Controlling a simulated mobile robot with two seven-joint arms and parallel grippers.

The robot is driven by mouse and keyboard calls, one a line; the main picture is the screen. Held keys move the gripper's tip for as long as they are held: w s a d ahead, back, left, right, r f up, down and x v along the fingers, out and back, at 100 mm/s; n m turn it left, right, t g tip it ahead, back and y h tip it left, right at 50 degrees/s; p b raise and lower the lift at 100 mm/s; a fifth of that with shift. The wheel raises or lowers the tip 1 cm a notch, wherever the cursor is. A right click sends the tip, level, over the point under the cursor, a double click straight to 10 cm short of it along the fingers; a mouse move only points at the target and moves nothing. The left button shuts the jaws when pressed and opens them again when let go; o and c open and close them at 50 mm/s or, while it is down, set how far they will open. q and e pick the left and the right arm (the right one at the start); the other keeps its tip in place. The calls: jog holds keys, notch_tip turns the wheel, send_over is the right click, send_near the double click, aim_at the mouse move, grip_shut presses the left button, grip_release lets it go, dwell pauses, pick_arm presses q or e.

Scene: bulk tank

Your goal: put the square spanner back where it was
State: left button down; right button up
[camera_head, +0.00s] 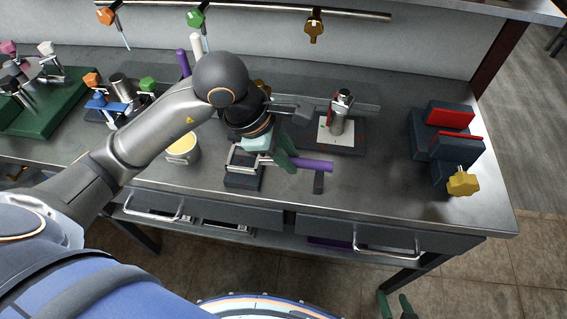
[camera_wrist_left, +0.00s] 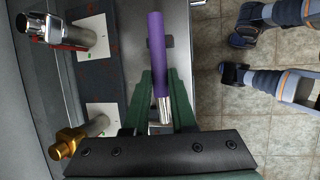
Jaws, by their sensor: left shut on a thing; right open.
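My left gripper (camera_head: 285,158) has green fingers shut on a purple-handled tool, which I take as the square spanner (camera_head: 314,165). The spanner lies level over the bench, its handle pointing right. In the left wrist view its purple handle (camera_wrist_left: 156,50) sticks out past the fingers, and a short metal part (camera_wrist_left: 165,108) shows between them; its end shape is hidden. A dark block with a metal bracket (camera_head: 243,176) is below the gripper, and a small dark post (camera_head: 319,183) is under the handle's end. I cannot tell if they touch. My right gripper (camera_head: 396,306) is open and empty, low at the front.
A plate with a metal cylinder fitting (camera_head: 337,122) stands just behind the spanner. A yellow-filled cup (camera_head: 182,148) is left of it. Dark blocks with red faces (camera_head: 450,117) and a yellow knob (camera_head: 463,183) stand at right. The bench's front right is clear (camera_head: 390,195).

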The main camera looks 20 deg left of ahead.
pick_arm(q)
jog(key=shift+w+a+f, duration=0.3)
jog(key=shift+a+f, duration=0.15)
jog(key=shift+f, duration=0.15)
jog(key=shift+w+a+f, duration=0.1)
jog(key=shift+a+f, duration=0.05)
jog(key=shift+f, duration=1.65)
jog(key=shift+f, duration=0.1)
jog(key=shift+f, duration=0.1)
jog(key=c, duration=0.7)
grip_release()
jog(key=shift+c, duration=0.2)
jog(key=shift+a+r, duration=0.15)
jog(key=shift+r, duration=0.45)
jog(key=p+v, duration=0.1)
jog(key=v, duration=1)
jog(key=shift+a+r, duration=0.1)
